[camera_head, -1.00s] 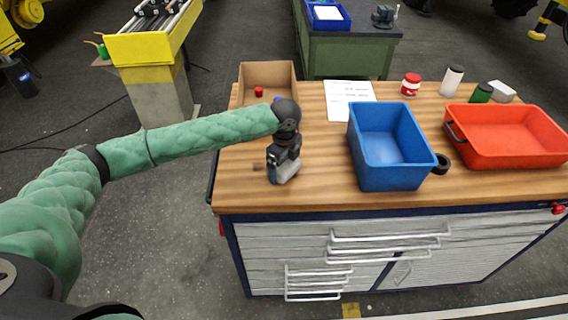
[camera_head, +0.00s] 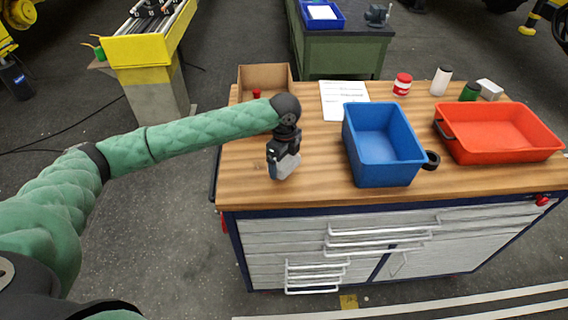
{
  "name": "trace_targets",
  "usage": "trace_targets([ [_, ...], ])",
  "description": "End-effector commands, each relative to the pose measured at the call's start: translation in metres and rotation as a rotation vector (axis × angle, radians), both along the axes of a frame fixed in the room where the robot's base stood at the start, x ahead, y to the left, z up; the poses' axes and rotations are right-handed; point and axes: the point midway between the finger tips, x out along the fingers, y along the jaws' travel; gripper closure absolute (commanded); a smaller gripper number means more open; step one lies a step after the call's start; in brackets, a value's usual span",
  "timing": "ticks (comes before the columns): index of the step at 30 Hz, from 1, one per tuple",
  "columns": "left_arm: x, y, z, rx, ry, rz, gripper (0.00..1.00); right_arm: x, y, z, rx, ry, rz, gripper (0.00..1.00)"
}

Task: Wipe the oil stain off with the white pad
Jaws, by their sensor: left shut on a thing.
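My left gripper (camera_head: 279,156) reaches over the left part of the wooden workbench top (camera_head: 310,183). It points down and is shut on the white pad (camera_head: 286,168), which looks pale grey and tilted. The pad is at or just above the wood; I cannot tell whether it touches. I cannot clearly make out the oil stain; the gripper and pad may cover part of it. My right gripper is not in view.
A blue bin (camera_head: 383,150) stands right of the gripper, with a black ring (camera_head: 432,160) beside it. A red tray (camera_head: 497,133) is farther right. A cardboard box (camera_head: 264,79), a paper sheet (camera_head: 343,99) and several bottles line the back.

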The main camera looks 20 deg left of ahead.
Motion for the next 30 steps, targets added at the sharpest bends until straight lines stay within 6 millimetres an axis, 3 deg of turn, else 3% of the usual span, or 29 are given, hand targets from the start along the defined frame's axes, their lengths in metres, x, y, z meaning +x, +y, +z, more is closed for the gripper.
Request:
trace_targets([
  [3, 0.002, 0.000, 0.014, 0.000, -0.001, 0.003, 0.31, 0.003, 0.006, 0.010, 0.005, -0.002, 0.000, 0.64],
  [5, 0.004, 0.000, 0.017, 0.000, -0.002, 0.004, 0.31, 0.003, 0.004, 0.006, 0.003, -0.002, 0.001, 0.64],
  [12, 0.009, 0.001, 0.034, -0.001, -0.002, 0.009, 0.31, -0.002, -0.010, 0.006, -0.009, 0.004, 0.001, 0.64],
  [21, 0.009, 0.001, 0.035, 0.000, -0.001, 0.009, 0.31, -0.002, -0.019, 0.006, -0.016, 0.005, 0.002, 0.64],
  [30, 0.010, 0.001, 0.035, 0.000, -0.002, 0.010, 0.31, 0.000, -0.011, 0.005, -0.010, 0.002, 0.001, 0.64],
])
